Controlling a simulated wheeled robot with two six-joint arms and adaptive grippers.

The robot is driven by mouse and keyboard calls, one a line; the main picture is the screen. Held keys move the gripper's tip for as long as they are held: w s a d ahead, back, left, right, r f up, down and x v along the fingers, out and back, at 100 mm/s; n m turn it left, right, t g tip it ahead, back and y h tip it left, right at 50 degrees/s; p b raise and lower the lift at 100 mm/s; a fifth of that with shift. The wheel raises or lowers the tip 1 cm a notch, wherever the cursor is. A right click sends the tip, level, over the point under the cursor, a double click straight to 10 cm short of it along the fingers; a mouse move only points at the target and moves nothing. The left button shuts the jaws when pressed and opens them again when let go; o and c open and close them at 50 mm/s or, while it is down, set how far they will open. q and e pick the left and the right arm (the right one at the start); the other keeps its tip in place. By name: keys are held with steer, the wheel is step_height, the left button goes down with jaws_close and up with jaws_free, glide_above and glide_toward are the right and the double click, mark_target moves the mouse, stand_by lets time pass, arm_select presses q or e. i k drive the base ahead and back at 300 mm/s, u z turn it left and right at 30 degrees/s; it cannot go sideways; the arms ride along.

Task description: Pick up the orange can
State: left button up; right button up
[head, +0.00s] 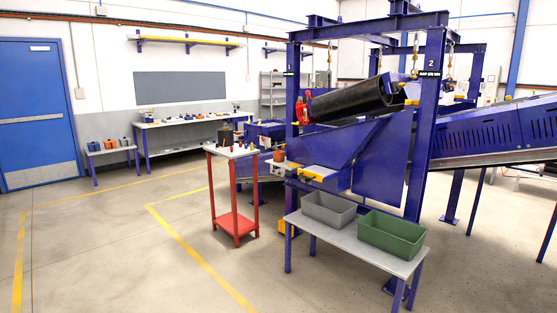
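A small orange, can-like object (279,156) shows beside the blue frame, just right of the red stand. It is too small to tell for certain that it is the orange can, or exactly what it rests on. Neither of my grippers is in view.
A red stand (236,224) holds several small items. A grey bin (328,219) and a green bin (412,247) stand on a grey table (375,262). The blue magnet frame (424,130) and conveyor (490,140) fill the right. Floor is open at front left.

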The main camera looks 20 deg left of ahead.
mark_target(278, 155)
steer(key=k, duration=0.2)
steer(key=u, duration=1.05)
steer(key=i, duration=1.95)
steer(key=u, duration=0.4)
steer(key=i, duration=2.95)
steer(key=z, duration=1.4)
steer(key=i, duration=0.85)
steer(key=z, duration=0.8)
